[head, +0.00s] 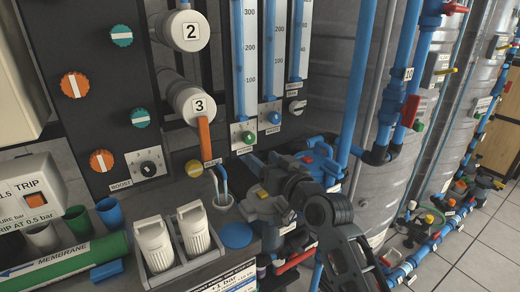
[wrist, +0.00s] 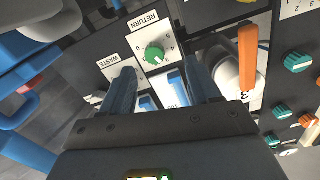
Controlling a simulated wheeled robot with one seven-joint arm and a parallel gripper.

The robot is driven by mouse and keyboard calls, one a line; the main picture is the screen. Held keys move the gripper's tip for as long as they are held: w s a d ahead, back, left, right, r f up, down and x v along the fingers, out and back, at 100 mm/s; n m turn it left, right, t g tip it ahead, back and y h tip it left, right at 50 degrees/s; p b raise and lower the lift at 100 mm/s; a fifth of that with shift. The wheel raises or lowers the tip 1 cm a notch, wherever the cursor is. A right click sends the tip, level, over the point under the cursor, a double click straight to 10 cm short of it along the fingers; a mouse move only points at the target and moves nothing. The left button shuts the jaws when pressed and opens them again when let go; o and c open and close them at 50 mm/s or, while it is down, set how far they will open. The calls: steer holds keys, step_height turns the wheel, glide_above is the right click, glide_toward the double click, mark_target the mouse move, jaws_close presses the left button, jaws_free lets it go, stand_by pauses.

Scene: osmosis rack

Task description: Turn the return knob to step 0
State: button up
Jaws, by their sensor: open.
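The return knob is a green round knob on a white dial plate with small numbers. It shows near the top middle of the wrist view (wrist: 154,54), beside the RETURN label, and in the head view (head: 248,137) under the left flow tube. I cannot tell which number its pointer is at. My gripper (wrist: 160,65) is open, with its two blue-grey fingers apart and nothing between them. The knob appears between and just beyond the fingertips, apart from them. In the head view my gripper (head: 258,165) is below the knob, its tips hard to make out among blue pipes.
The waste knob (head: 273,117) sits right of the return knob. An orange handle (head: 204,138) hangs from cylinder 3 (head: 188,100) on the left, and also shows in the wrist view (wrist: 247,57). White bottles (head: 155,243) and blue pipes crowd the area below.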

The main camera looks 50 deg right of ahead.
mark_target(251, 139)
steer(key=shift+s+d+r+p+x, duration=0.15)
steer(key=shift+d+r+x, duration=0.1)
steer(key=shift+x, duration=1.2)
steer(key=shift+d+r+p+x, duration=0.1)
steer(key=shift+d+r+x, duration=0.15)
steer(key=shift+x, duration=1.2)
steer(key=shift+s+d+r+p+x, duration=0.15)
steer(key=shift+d+r+x, duration=0.1)
steer(key=shift+x, duration=1.25)
steer(key=shift+w, duration=0.1)
steer(key=shift+c, duration=0.3)
steer(key=c, duration=1)
